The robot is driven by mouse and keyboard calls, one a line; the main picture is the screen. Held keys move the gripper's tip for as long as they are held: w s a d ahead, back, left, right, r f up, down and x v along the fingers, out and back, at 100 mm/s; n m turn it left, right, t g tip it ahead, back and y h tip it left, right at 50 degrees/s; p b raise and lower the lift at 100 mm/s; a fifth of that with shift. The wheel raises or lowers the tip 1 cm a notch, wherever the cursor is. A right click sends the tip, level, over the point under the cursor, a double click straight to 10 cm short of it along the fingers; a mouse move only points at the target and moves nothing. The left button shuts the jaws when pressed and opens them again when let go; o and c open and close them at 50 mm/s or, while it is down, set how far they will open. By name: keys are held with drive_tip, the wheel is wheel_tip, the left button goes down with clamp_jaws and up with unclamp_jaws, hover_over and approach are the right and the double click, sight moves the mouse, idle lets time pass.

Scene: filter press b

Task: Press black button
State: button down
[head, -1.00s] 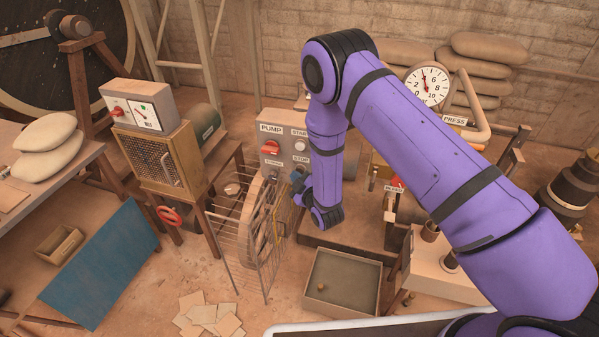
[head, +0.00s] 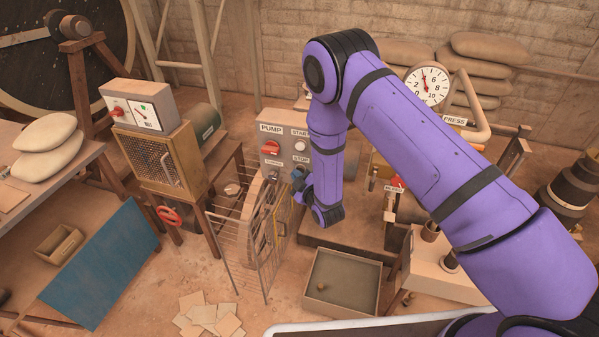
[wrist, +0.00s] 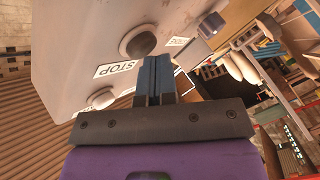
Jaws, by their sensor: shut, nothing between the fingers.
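The grey control panel (head: 284,133) carries a red PUMP knob (head: 270,147), a white button (head: 300,146) under the START label and a STOP label below it. In the wrist view the panel appears upside down. There the round black button (wrist: 138,40) sits beside the STOP label (wrist: 117,68), and the white button (wrist: 101,97) is on the label's other side. My gripper (wrist: 154,62) is shut and empty. Its fingertips are close to the black button; I cannot tell if they touch. In the head view my gripper (head: 300,178) covers the black button.
A grey knob (wrist: 210,23) sits on the same panel. An open tray (head: 342,283) is on the floor, and a red-handled BLEED valve (head: 397,183) is to the right.

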drive_tip(key=shift+s, duration=0.1)
idle(0.5)
drive_tip(key=shift+s+a, duration=0.3)
drive_tip(key=shift+s, duration=0.4)
drive_tip(key=shift+s+a, duration=0.3)
drive_tip(key=shift+s, duration=0.5)
drive_tip(key=shift+s+a, duration=0.25)
drive_tip(key=shift+s, duration=0.5)
drive_tip(key=shift+s+a, duration=0.3)
drive_tip(key=shift+s, duration=0.5)
